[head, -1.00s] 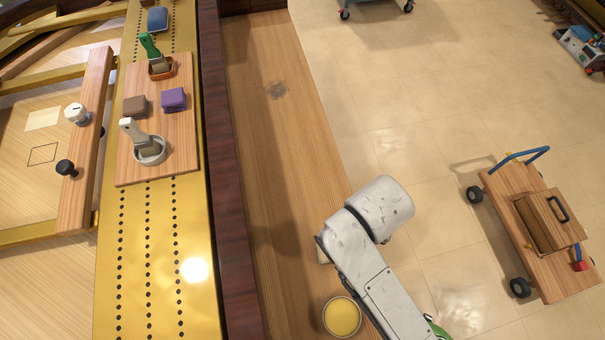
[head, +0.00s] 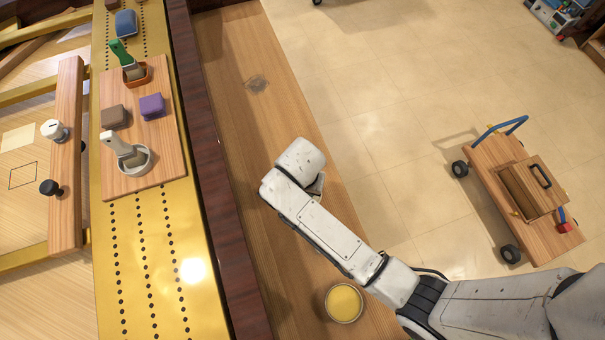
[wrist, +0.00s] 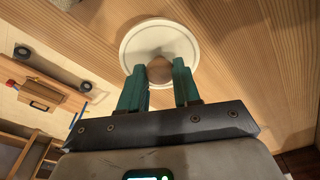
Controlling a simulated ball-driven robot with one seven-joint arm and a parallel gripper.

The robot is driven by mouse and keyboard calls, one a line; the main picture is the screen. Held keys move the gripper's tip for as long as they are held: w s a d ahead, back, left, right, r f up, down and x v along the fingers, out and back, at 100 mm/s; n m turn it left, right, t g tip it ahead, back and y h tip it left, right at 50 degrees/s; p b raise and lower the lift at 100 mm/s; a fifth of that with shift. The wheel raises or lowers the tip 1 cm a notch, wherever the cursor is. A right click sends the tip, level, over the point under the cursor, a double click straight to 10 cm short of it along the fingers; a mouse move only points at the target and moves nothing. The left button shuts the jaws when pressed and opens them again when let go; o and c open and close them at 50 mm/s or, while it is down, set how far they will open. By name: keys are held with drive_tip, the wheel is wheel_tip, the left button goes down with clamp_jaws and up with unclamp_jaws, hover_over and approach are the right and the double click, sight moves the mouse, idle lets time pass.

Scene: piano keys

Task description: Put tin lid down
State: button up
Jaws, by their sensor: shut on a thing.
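In the wrist view, the pale round tin lid (wrist: 126,50) shows just beyond the green fingertips of my gripper (wrist: 160,75). The gripper is shut on the lid, and the fingers cover part of its near side. The lid is over the bare wooden ledge; I cannot tell whether it touches the wood. In the head view my arm hides the lid and most of the gripper. An open round tin with yellow contents (head: 343,303) stands on the wooden ledge (head: 262,150), close beside my arm.
A dark wooden rail (head: 210,160) borders the ledge on the left. Beyond it, a board (head: 160,178) on the gold strip holds two brushes in dishes and brown and purple blocks. A cart (head: 505,190) stands on the floor at right.

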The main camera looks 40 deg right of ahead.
drive_tip(key=shift+w+f, duration=0.25)
drive_tip(key=shift+f, duration=1.6)
drive_tip(key=o, duration=1)
drive_tip(key=shift+f, duration=0.15)
